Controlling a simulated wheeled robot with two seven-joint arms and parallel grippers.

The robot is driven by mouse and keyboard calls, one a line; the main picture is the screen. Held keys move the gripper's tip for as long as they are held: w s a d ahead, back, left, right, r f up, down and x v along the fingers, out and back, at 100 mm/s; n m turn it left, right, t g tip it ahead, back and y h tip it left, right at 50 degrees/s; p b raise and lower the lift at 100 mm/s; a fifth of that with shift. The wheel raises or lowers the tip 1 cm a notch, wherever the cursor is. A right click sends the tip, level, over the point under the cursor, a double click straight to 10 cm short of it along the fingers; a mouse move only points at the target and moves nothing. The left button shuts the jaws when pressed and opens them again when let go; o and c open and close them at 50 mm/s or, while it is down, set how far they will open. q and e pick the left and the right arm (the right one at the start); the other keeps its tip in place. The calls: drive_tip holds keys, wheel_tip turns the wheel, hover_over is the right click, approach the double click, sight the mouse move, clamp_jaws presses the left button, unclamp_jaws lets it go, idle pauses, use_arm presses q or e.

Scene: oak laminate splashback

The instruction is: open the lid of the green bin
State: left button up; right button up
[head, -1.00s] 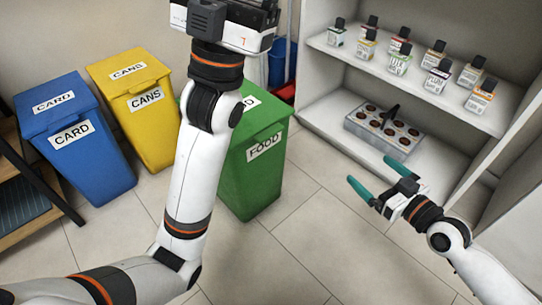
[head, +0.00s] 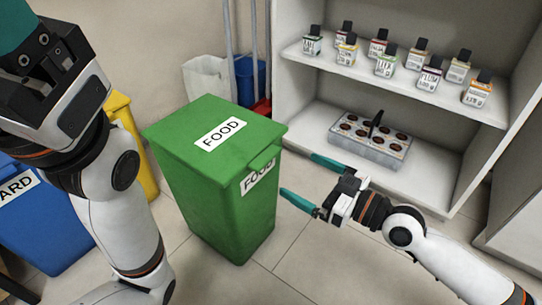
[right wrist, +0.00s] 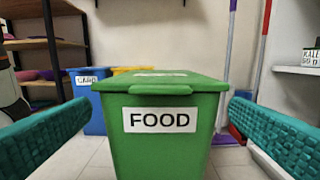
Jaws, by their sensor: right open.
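The green bin (head: 225,205) labelled FOOD stands on the floor in the middle of the head view. Its green lid (head: 257,128) is closed, with a lip on the front edge above the front label. My right gripper (head: 299,176) is open and empty, just right of the bin's front. In the right wrist view the bin (right wrist: 165,154) and the lid lip (right wrist: 163,88) lie ahead between the two teal fingers, with no visible contact. My left gripper is raised at the top left of the head view, with one teal finger (head: 14,22) partly cut off by the frame.
A blue bin (head: 45,225) and a yellow bin (head: 122,112) stand left, partly behind my left arm. A shelf unit (head: 290,52) with small bottles and a tray (head: 350,148) stands right. Mop handles (head: 230,50) rise behind the green bin. The floor in front is clear.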

sight(271, 159)
drive_tip(key=b+x, duration=0.1)
drive_tip(key=x, duration=0.8)
drive_tip(key=shift+b, duration=0.3)
